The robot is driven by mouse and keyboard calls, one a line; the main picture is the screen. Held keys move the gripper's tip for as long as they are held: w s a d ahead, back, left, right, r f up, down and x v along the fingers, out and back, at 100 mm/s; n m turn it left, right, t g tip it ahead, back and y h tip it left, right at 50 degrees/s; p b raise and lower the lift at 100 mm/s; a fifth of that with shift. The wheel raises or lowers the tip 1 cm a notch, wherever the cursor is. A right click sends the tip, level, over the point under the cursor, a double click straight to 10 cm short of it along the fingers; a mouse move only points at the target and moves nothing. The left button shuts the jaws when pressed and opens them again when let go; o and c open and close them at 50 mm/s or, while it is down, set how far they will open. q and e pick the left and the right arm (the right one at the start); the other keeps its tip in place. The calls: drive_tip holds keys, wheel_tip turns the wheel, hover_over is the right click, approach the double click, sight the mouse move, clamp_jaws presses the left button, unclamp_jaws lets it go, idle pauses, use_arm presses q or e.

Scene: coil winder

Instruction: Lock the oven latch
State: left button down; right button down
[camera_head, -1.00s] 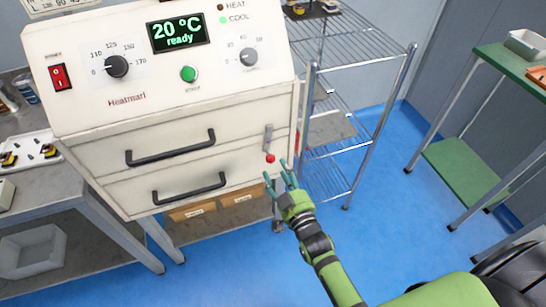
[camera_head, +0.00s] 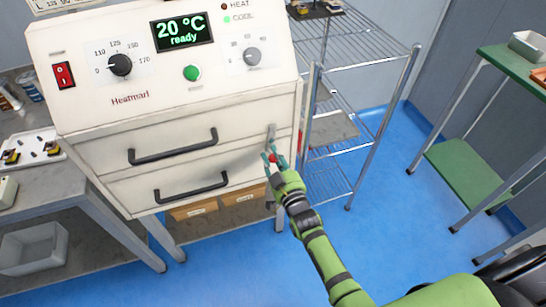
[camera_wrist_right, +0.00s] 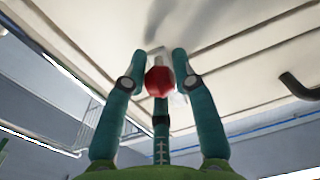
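The oven (camera_head: 115,113) is a cream cabinet with a display reading "20 °C ready" and two drawer fronts with black bar handles. The latch (camera_head: 271,133) is a grey lever at the right edge of the front, with a red knob at its lower end. In the right wrist view the red knob (camera_wrist_right: 159,81) sits between the fingertips of my right gripper (camera_wrist_right: 159,70). In the head view my right gripper (camera_head: 274,157) is at the knob, its teal fingers around it. Whether the fingers press on it is unclear. My left gripper is not in view.
A wire shelf rack (camera_head: 345,65) stands close to the right of the oven. A green-topped table (camera_head: 510,72) is farther right. A grey bench (camera_head: 60,187) with a white tray (camera_head: 38,150) is at left. Blue floor is open between rack and green table.

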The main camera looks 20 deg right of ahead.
drive_tip(key=shift+d+r+n+p, duration=0.15)
drive_tip(key=shift+d+n+p, duration=0.15)
drive_tip(key=shift+n, duration=0.5)
drive_tip(key=shift+w, duration=0.1)
drive_tip(key=c, duration=1)
unclamp_jaws()
drive_tip(key=shift+s, duration=0.65)
drive_tip(key=s, duration=1)
drive_tip(key=shift+s+d, duration=0.4)
